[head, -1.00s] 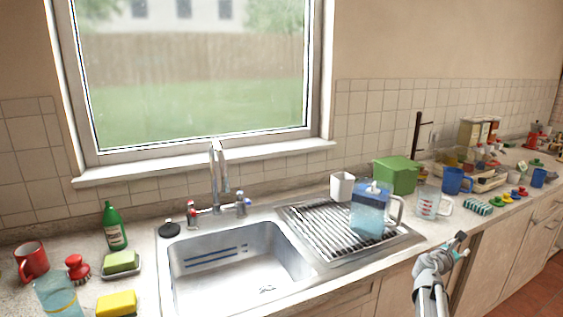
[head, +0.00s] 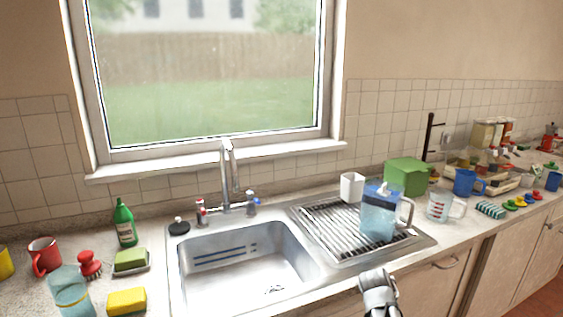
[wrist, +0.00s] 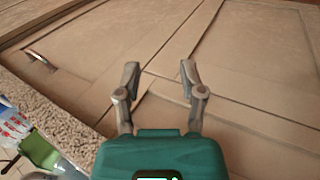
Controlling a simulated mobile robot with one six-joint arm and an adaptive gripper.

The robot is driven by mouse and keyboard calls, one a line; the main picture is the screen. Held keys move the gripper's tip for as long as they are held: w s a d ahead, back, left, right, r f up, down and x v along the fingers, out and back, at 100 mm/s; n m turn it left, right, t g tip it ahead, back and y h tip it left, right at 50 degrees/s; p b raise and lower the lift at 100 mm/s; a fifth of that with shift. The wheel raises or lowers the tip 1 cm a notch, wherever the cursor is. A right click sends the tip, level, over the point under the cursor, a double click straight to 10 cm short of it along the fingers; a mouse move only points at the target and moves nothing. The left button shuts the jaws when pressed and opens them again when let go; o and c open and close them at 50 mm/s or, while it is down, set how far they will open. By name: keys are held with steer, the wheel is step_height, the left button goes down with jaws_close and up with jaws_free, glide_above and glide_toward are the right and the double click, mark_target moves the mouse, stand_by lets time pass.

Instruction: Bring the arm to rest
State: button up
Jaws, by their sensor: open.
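My gripper (wrist: 159,75) is open and empty in the wrist view, with its two fingers apart. Beyond the fingers are the beige cabinet fronts (wrist: 240,60) below the counter. In the head view part of my arm shows at the bottom, in front of the counter edge below the drying rack. The fingertips cannot be made out there.
The counter holds a sink (head: 240,265), a drying rack (head: 325,235) with a blue-lidded pitcher (head: 378,218), a measuring cup (head: 438,206) and a green box (head: 405,177). A red mug (head: 43,256), sponges and a green bottle (head: 125,224) stand at left.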

steer(key=s+a+f+m+g+y, duration=0.1)
steer(key=s+a+m+y, duration=0.2)
steer(key=a, duration=0.4)
steer(key=s+a+f+m+g+y, duration=0.15)
steer(key=s+a, duration=0.25)
steer(key=a, duration=0.4)
step_height(320, 180, up, 13)
steer(key=p, duration=1.3)
steer(key=shift+d+y, duration=0.3)
steer(key=shift+y, duration=0.05)
